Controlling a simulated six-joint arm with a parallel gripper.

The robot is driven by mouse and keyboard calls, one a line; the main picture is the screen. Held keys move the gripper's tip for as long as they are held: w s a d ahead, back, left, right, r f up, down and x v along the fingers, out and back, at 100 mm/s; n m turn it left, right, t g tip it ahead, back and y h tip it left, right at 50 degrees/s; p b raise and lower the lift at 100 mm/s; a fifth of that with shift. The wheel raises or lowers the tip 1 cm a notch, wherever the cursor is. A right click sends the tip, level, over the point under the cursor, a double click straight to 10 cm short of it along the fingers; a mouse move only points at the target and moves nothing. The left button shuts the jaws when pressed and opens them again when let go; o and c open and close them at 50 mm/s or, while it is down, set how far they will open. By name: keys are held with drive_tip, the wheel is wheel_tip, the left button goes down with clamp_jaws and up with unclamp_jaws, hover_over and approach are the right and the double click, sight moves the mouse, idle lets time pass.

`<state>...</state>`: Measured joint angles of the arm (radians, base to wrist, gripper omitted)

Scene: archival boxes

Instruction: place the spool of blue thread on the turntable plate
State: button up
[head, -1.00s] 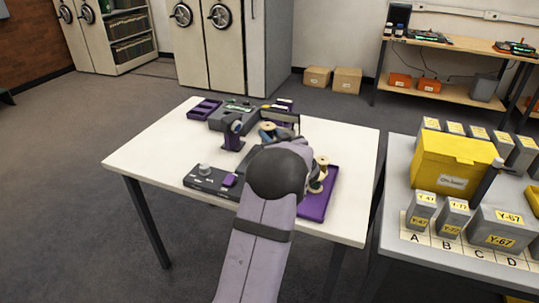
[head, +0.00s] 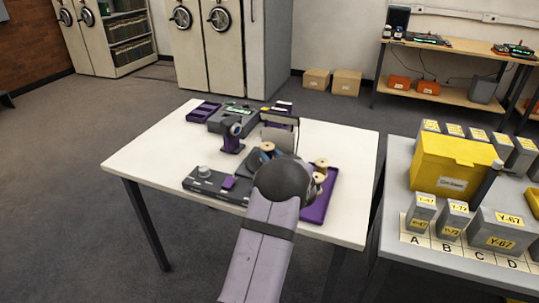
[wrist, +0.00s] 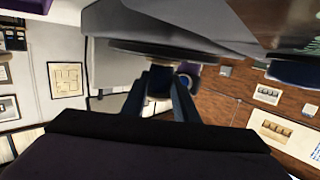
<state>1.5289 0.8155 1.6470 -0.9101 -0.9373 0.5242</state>
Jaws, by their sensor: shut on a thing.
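The spool of blue thread (head: 267,152) has a pale wooden top and stands upright over the dark turntable plate (head: 253,162). My gripper is shut on the spool; its jaws are mostly hidden behind my wrist in the head view. In the wrist view my gripper (wrist: 163,80) shows two dark blue fingers close together with the spool between them, largely hidden. A round grey plate edge (wrist: 150,50) lies very close to the fingertips there. I cannot tell whether the spool touches the plate.
Other spools (head: 321,168) stand on a purple tray (head: 318,207) to the right. A control box with a knob (head: 205,177) is at the front left, a purple-and-grey device (head: 232,138) behind it. A grey panel (head: 280,138) stands behind the plate. The white table's left corner (head: 140,160) is clear.

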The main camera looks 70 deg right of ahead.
drive_tip(key=shift+f, duration=0.2)
drive_tip(key=o, duration=1)
drive_tip(key=shift+o, duration=0.2)
drive_tip(key=shift+r, duration=0.25)
drive_tip(key=v, duration=1.2)
drive_tip(key=shift+s+f+b, duration=0.1)
drive_tip(key=shift+b, duration=0.3)
